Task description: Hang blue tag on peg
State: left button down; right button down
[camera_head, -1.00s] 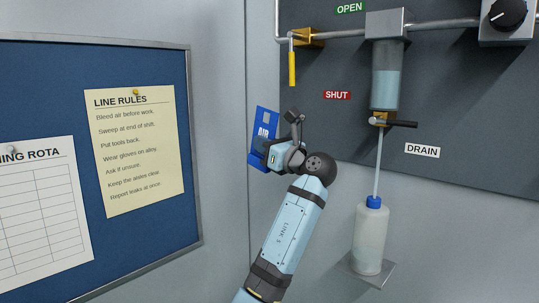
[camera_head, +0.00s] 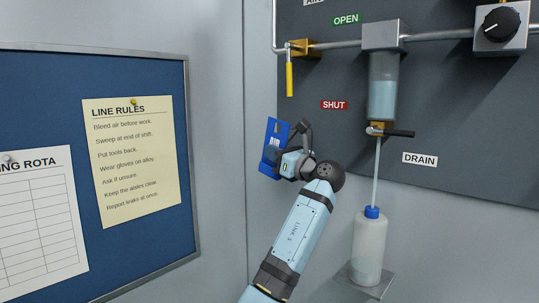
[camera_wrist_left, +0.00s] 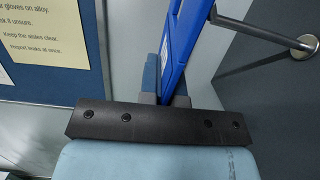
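The blue tag (camera_head: 270,153) is a flat blue plate with white lettering, held upright and slightly tilted in front of the wall corner. My left gripper (camera_head: 281,163) is shut on its lower part. The tag also stands edge-on between the fingers in the left wrist view (camera_wrist_left: 180,45). A dark rod with a round silver end (camera_wrist_left: 306,43) shows right of the tag in the wrist view. I cannot tell for sure whether it is the peg. No peg is clear in the head view. My right gripper is not in view.
A dark panel (camera_head: 450,110) carries a pipe, a yellow lever (camera_head: 289,79), a fluid cylinder (camera_head: 382,88) and a black drain lever (camera_head: 398,134). A bottle (camera_head: 369,248) stands on a bracket below. A blue notice board (camera_head: 40,105) is at left.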

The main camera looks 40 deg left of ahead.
pick_arm(q)
jog(key=w, duration=0.2)
jog(key=w+f, duration=0.1)
jog(key=w, duration=0.1)
jog(key=shift+w+d, duration=0.2)
jog(key=shift+w, duration=0.05)
dwell(0.4)
jog(key=shift+f, duration=0.1)
dwell(0.4)
jog(key=c, duration=1.2)
grip_release()
jog(key=shift+c, duration=0.2)
